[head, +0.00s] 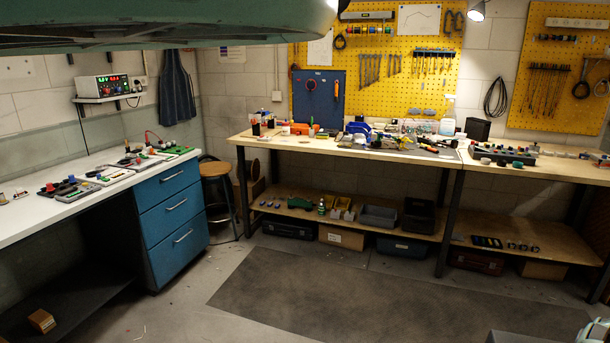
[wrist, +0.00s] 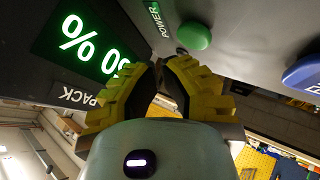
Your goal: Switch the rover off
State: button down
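In the wrist view a grey panel (wrist: 235,18), which I take to be part of the rover, fills the top. On it a round green button (wrist: 194,36) stands beside a label reading POWER (wrist: 158,19). A lit green display (wrist: 88,47) shows a percent sign and zeros, partly hidden by a finger; a PACK label (wrist: 78,97) is below it. My gripper (wrist: 160,68) has yellow-padded fingers with their dark tips together, nothing seen between them. The tips are just below and left of the green button; I cannot tell whether they touch the panel.
A blue button (wrist: 303,73) sits at the panel's right edge. In the head view, a white bench (head: 25,225) with blue drawers stands left, and a wooden workbench (head: 290,141) crowded with tools runs along the back. The floor mat (head: 380,305) is clear.

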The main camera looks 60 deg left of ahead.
notch_tip(320, 180, up, 6)
jog(key=p, duration=0.3)
dwell(0.3)
jog(key=shift+a, duration=0.1)
